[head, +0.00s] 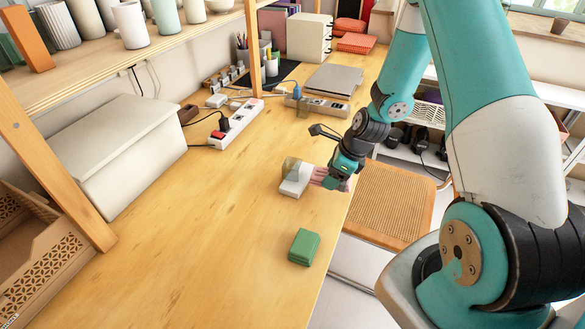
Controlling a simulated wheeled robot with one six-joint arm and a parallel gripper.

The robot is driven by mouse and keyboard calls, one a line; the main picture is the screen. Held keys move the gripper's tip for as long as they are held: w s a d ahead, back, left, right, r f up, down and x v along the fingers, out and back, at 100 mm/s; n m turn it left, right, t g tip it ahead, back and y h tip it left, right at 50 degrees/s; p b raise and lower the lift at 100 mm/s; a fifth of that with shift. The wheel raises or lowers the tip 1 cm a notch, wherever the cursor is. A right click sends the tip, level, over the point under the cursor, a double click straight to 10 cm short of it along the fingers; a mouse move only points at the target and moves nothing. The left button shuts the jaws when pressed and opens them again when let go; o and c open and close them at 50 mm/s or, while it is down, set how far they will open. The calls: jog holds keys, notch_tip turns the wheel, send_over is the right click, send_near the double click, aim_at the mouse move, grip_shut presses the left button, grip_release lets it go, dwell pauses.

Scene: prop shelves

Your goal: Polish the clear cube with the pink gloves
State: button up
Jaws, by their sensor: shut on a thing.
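My gripper (331,178) is low over the right side of the wooden table, near its edge, and points left. It is shut on the pink gloves (317,177), of which only a small part shows. The clear cube (290,164) looks pale and see-through and is just left of the gloves, at a white block-like piece (294,187). The gloves are at or very near the right side of these; I cannot tell whether they touch the cube.
A green box (304,246) lies on the table (220,250) nearer to me. Power strips (236,124) and a grey laptop-like slab (333,80) lie farther back. A large white box (117,152) stands at left under a shelf. A woven-seat chair (390,205) stands beside the table.

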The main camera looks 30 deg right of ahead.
notch_tip(320, 180, up, 7)
jog(key=p, duration=0.6)
jog(key=shift+r+p, duration=0.15)
jog(key=shift+p, duration=0.15)
dwell(0.6)
